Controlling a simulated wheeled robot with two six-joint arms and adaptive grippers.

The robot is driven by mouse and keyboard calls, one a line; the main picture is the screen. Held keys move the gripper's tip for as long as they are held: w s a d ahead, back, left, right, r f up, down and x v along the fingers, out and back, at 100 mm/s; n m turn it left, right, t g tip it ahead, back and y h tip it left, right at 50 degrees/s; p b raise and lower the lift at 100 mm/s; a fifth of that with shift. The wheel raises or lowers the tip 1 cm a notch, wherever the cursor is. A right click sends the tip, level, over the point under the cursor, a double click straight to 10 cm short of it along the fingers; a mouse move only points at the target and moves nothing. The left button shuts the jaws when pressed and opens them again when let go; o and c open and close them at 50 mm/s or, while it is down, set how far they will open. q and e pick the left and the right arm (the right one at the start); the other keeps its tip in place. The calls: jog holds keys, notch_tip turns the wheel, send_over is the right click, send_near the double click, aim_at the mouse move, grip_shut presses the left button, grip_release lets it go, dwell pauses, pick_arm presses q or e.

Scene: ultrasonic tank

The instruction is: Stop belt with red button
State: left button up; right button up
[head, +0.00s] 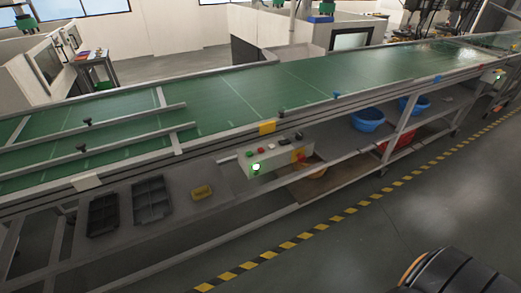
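The green conveyor belt (300,82) runs across the view from lower left to upper right. A lit green-white lamp (256,167) shows on the front of the box. A red and yellow part (299,155) is at its right end, too small to make out clearly. Neither of my grippers is in view, and nothing is touching the box.
Yellow-black floor tape (318,228) runs along the conveyor. The grey floor (400,210) in front is open. A dark rounded part intrudes at the bottom right.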

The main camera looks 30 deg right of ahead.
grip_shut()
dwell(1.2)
